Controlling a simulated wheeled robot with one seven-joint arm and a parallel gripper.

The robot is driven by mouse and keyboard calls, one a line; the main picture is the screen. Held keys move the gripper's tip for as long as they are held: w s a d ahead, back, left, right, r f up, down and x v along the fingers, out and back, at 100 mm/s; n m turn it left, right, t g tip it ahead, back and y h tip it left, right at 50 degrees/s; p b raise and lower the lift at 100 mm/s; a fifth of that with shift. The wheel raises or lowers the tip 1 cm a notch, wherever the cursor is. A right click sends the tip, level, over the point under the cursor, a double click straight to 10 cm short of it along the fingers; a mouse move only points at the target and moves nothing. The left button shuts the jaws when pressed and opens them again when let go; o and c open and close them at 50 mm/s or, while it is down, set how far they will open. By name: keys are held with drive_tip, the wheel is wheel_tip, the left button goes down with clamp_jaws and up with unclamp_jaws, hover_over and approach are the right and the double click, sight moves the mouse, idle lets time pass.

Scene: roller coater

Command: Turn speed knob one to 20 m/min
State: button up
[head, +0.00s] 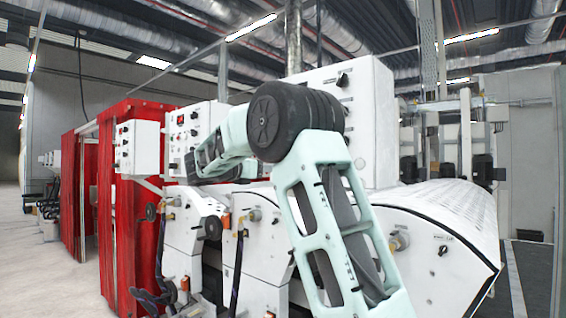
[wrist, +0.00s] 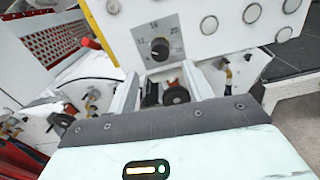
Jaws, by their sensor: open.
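In the wrist view a black round knob (wrist: 160,49) sits on a grey dial plate (wrist: 143,36) with numbers around it; 12, 16 and 20 can be made out. The knob's exact pointer direction is too small to tell. My gripper (wrist: 162,74) is open, its two pale fingers apart below the knob in the picture, with nothing visibly held between them. The fingers appear apart from the knob. In the head view my arm covers part of the machine, and the fingers cannot be made out clearly.
Several round fittings (wrist: 252,13) lie right of the dial on the same white panel. In the head view, a white control box (head: 190,127) stands behind my arm, red curtains (head: 145,220) hang at left, and a large white cabinet (head: 368,120) stands behind. Floor at far left is clear.

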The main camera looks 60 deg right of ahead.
drive_tip(key=shift+s+d+p, duration=0.15)
drive_tip(key=shift+d+p, duration=0.45)
drive_tip(key=shift+d, duration=0.9)
drive_tip(key=shift+s+d+p, duration=0.2)
drive_tip(key=shift+d+p, duration=0.35)
drive_tip(key=shift+d, duration=0.9)
drive_tip(key=shift+s+d+p, duration=0.15)
drive_tip(key=shift+d+p, duration=0.45)
drive_tip(key=shift+d, duration=0.9)
drive_tip(key=c, duration=1)
